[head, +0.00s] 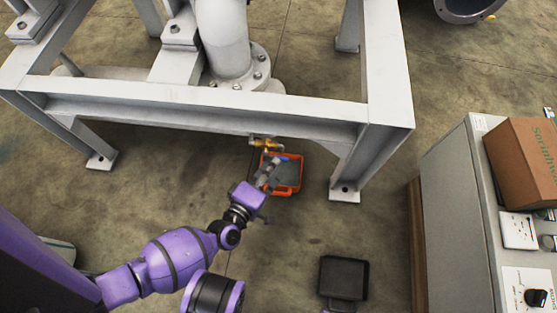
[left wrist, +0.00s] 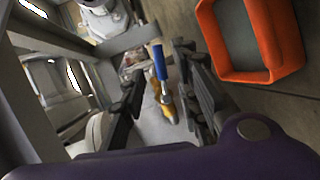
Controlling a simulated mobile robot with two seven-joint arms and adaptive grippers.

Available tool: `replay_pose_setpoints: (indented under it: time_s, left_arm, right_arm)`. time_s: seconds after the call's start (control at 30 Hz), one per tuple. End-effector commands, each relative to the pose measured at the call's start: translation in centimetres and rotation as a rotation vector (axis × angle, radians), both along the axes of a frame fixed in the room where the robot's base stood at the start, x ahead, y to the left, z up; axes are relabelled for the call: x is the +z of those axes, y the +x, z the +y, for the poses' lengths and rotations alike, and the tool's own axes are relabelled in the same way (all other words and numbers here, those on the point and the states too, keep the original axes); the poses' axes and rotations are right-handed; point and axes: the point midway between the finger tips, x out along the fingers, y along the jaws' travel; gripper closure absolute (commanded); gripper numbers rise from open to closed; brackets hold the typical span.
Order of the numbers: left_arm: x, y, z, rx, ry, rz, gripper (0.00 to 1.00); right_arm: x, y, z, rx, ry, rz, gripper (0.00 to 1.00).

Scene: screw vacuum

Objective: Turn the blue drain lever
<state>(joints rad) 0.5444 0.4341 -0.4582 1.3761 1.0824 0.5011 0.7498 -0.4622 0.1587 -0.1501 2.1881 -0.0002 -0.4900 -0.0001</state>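The blue drain lever (left wrist: 160,63) sits on a brass valve (left wrist: 168,104) under the grey steel frame. In the head view the brass valve (head: 264,143) shows just below the frame's front beam. My left gripper (head: 274,168) reaches up to it from below. In the left wrist view my left gripper (left wrist: 162,72) is open, with one dark finger on each side of the lever. The lever appears between the fingers with a gap on both sides; how deep it sits between them I cannot tell. My right gripper is not in view.
An orange tray (head: 297,187) lies on the floor below the valve and beside my gripper. The steel frame (head: 385,70) stands around the white pipe (head: 222,35). A black box-like object (head: 343,272) lies on the floor. A grey cabinet (head: 455,200) carrying a cardboard box (head: 520,160) stands right.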

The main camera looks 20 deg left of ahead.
Motion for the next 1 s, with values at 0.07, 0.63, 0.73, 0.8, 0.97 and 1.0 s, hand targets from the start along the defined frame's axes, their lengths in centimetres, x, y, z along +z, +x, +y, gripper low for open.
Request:
replay_pose_setpoints:
  time_s: [0.07, 0.63, 0.73, 0.8, 0.97, 1.0]
  left_arm:
    - [-0.5, 1.3, -0.3, 0.000, 0.000, -0.001, 0.71]
    - [-1.0, 3.5, -0.7, -0.002, 0.003, 0.001, 0.77]
    - [-1.0, 3.4, -0.7, -0.002, 0.003, 0.001, 0.90]
    - [-1.0, 3.4, -0.7, -0.002, 0.003, 0.001, 0.99]
    - [-1.0, 3.4, -0.7, -0.002, 0.003, 0.001, 1.00]
    - [-1.0, 3.4, -0.7, -0.002, 0.003, 0.001, 1.00]
  right_arm:
    - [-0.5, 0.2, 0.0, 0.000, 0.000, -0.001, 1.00]
    - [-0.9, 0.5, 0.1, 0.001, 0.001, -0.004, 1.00]
    - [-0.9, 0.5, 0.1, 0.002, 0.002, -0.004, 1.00]
    - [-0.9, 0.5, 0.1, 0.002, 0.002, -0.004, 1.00]
    - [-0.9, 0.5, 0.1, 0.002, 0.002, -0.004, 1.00]
    - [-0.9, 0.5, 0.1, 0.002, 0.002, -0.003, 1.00]
